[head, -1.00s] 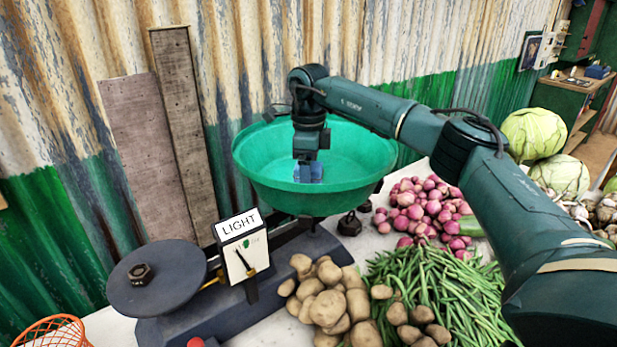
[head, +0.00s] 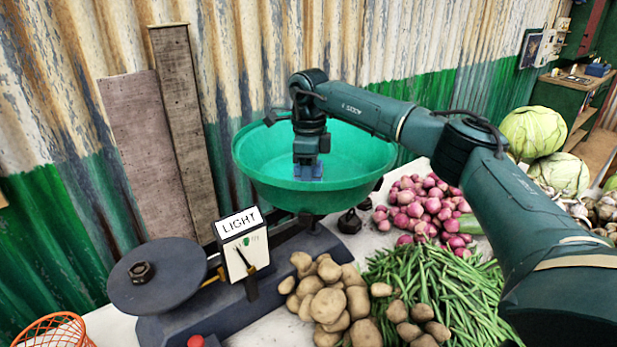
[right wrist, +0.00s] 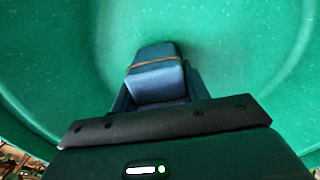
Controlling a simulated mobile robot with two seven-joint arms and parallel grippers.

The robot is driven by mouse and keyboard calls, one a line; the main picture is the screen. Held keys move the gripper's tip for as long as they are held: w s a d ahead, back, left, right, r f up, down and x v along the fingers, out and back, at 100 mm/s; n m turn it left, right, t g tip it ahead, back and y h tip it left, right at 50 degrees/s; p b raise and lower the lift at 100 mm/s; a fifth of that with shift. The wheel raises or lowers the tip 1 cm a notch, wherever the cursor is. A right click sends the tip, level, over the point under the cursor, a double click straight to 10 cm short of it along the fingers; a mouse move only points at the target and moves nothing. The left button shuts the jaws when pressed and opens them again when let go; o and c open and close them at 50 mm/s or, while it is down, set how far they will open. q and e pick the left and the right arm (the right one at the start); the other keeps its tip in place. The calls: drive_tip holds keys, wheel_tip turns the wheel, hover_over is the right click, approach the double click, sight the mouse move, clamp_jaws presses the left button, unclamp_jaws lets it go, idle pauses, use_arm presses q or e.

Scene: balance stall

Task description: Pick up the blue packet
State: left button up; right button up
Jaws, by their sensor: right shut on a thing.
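The blue packet (head: 308,173) is inside the green pan (head: 262,165) of the balance, near the pan's bottom. In the right wrist view the packet (right wrist: 156,73) has a tan band around it and sits between my fingers. My right gripper (head: 309,166) points down into the pan and is shut on the packet; it also shows in the right wrist view (right wrist: 158,92). The fingers hide part of the packet's sides. I cannot tell whether the packet touches the pan floor. My left gripper is not in view.
The balance's dark plate (head: 165,275) holds a hex weight (head: 141,272). Potatoes (head: 330,300), green beans (head: 440,290) and red onions (head: 425,205) crowd the counter in front and right. The corrugated wall (head: 330,50) is close behind the pan.

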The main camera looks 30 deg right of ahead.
drive_tip(key=shift+c, duration=0.6)
drive_tip(key=shift+r, duration=0.4)
wheel_tip(320, 180, up, 9)
drive_tip(key=shift+r, duration=0.2)
wheel_tip(320, 180, up, 6)
drive_tip(key=p, duration=0.5)
drive_tip(key=shift+p, duration=0.3)
drive_tip(key=shift+f, duration=0.1)
